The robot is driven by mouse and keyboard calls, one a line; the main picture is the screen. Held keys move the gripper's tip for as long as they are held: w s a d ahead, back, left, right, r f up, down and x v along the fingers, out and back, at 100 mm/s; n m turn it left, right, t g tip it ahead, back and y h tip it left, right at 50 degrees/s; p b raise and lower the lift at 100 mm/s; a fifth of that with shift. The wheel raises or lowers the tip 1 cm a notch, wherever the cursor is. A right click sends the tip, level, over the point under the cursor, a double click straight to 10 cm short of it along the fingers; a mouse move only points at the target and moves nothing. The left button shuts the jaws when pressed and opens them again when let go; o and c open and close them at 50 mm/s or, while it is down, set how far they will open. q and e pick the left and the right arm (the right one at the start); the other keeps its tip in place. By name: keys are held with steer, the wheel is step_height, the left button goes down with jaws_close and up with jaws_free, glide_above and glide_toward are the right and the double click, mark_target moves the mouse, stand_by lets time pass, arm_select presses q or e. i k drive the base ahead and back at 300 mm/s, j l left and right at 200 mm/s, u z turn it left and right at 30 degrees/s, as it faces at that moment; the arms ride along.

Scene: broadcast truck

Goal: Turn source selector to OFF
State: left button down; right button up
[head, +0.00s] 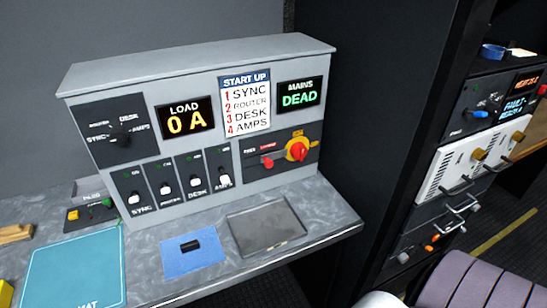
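The grey power panel (235,188) stands on the counter. At its right, a red rotary handle (298,150) sits on a yellow plate, with a smaller red knob (267,163) beside it. I cannot read an OFF mark, and cannot tell for sure which control is the source selector. The load display (187,120) reads 0 A and the mains display (299,95) reads DEAD.
Several white-handled switches (196,183) line the panel's lower front. A start-up card (245,105) lists SYNC, ROUTER, DESK, AMPS. A grey tray (266,226), blue pad (192,252) and teal mat (74,272) lie on the counter. A black equipment rack (395,130) stands right.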

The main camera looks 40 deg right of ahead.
mark_target(403, 258)
steer(key=z, duration=2.55)
